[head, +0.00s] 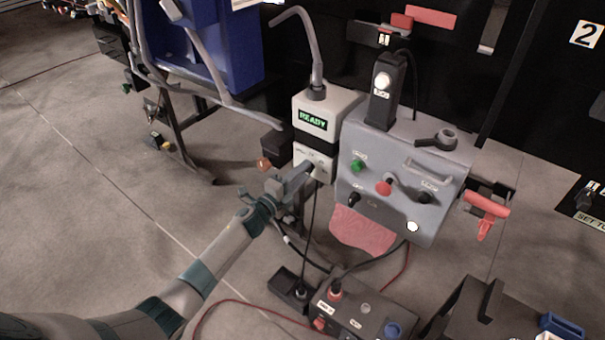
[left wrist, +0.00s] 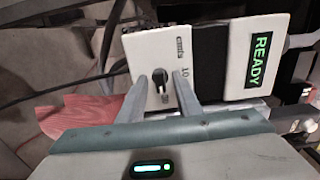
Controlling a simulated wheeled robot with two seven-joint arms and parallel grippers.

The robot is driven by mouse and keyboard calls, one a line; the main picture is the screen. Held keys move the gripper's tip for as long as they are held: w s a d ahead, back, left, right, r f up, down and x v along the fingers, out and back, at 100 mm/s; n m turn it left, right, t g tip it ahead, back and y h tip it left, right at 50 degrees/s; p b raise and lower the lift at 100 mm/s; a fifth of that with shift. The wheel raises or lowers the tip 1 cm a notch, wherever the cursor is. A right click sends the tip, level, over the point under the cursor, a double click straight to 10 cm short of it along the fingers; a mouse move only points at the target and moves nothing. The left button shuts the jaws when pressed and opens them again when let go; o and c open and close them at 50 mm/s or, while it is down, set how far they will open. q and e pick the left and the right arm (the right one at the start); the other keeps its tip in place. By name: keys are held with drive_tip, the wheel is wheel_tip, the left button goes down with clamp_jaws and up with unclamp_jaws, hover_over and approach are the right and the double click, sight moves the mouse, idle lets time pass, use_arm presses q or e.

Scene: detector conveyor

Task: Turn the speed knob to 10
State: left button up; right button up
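A black knob (left wrist: 161,77) sits on a white panel (left wrist: 136,42) below the green READY screen (left wrist: 261,60) in the left wrist view. Small marks stand around it, one looking like 10; its exact setting is too small to tell. My left gripper (left wrist: 164,78) is open, one finger on each side of the knob, with a visible gap to each. In the head view, my left gripper (head: 300,178) is at the lower white panel (head: 303,151) under the READY screen (head: 313,121) and largely hides the knob. My right gripper is not in view.
A grey control box (head: 441,168) with a green button (head: 357,166), a red button (head: 384,187) and dark knobs stands just right. A red cloth (head: 362,232) hangs below it. Cables run down to a low box (head: 366,309). Open floor lies left.

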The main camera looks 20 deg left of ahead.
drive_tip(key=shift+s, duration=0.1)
use_arm(q)
clamp_jaws()
drive_tip(key=shift+n+p, duration=1.55)
drive_tip(key=shift+n, duration=7.35)
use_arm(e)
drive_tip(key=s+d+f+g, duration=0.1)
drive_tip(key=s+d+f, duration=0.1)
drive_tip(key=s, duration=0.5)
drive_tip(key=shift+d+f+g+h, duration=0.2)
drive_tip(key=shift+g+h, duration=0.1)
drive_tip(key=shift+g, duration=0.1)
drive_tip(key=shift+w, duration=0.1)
use_arm(q)
unclamp_jaws()
